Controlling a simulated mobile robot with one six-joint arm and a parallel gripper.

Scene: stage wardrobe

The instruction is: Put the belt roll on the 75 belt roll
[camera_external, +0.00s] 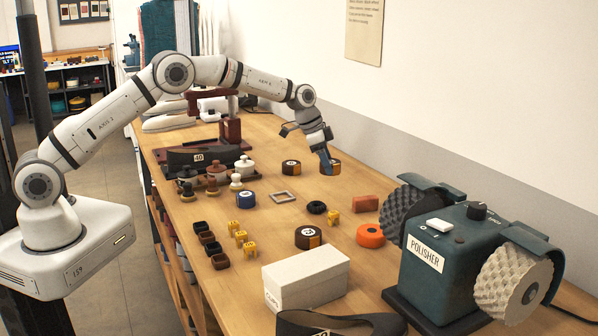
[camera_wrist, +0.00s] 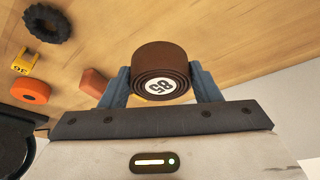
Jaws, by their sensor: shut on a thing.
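My gripper (camera_external: 326,166) is shut on a brown belt roll (camera_external: 335,168) at the far side of the bench, low at the bench top; I cannot tell if the roll touches the wood. In the wrist view the roll (camera_wrist: 160,62) sits between the two blue-grey fingers of my gripper (camera_wrist: 160,88), its coiled face and a white label that seems to read 85 towards the camera. A second brown roll (camera_external: 308,237) lies flat nearer the camera; its label looks like 75 but is small. Another brown roll (camera_external: 291,168) lies left of my gripper, and a blue roll (camera_external: 245,199) farther left.
A black ribbed ring (camera_external: 316,207), a yellow clip (camera_external: 333,218), an orange ring (camera_external: 370,235) and a red-brown block (camera_external: 365,203) lie between my gripper and the polisher (camera_external: 435,260). A square frame (camera_external: 283,197) and a white box (camera_external: 306,278) are near the second roll.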

